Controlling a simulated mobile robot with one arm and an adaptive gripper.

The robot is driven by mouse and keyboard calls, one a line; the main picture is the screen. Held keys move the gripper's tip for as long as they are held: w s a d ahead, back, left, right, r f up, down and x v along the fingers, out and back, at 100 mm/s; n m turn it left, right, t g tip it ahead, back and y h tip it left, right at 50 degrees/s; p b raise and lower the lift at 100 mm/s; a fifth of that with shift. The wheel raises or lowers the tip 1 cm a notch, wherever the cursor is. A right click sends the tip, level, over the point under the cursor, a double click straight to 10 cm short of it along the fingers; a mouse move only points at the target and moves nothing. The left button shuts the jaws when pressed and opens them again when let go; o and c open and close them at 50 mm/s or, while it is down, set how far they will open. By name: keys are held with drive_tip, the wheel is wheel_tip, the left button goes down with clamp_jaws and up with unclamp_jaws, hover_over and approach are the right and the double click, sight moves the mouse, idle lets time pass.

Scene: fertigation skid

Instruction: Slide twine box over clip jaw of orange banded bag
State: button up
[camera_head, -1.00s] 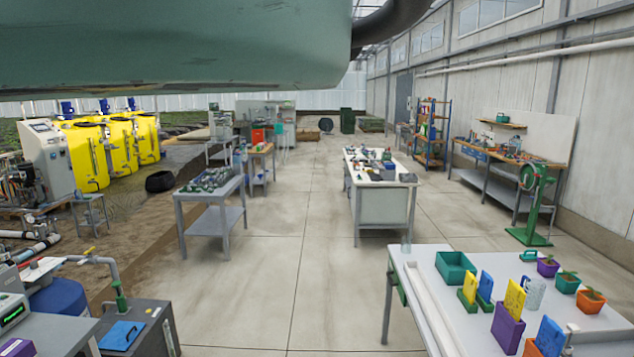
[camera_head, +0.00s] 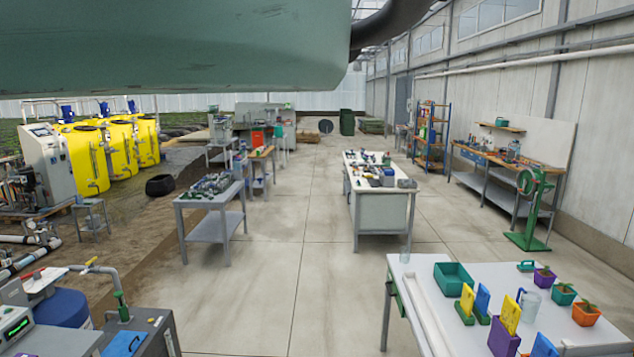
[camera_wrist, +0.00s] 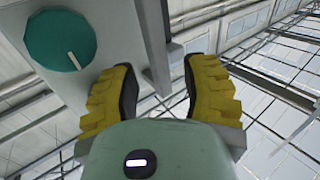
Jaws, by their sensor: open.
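My gripper (camera_wrist: 160,85) shows in the wrist view with two thick yellow fingers with dark inner pads. The fingers stand apart and nothing is held between them. In the head view my gripper is not visible. I cannot pick out the twine box or the orange banded bag with its clip jaw in either view. Small items on the far benches are too small to tell apart.
A white bench (camera_head: 430,297) at the lower right carries a green bin (camera_head: 453,278), upright cards and potted plants. A white island bench (camera_head: 382,218) and a grey table (camera_head: 208,205) stand beyond. Concrete floor between them is clear. A grey box with a teal knob (camera_wrist: 60,40) is near my fingers.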

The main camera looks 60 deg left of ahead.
drive_tip(key=shift+w+p, duration=0.5)
drive_tip(key=shift+w, duration=0.45)
drive_tip(key=shift+o, duration=0.3)
clamp_jaws()
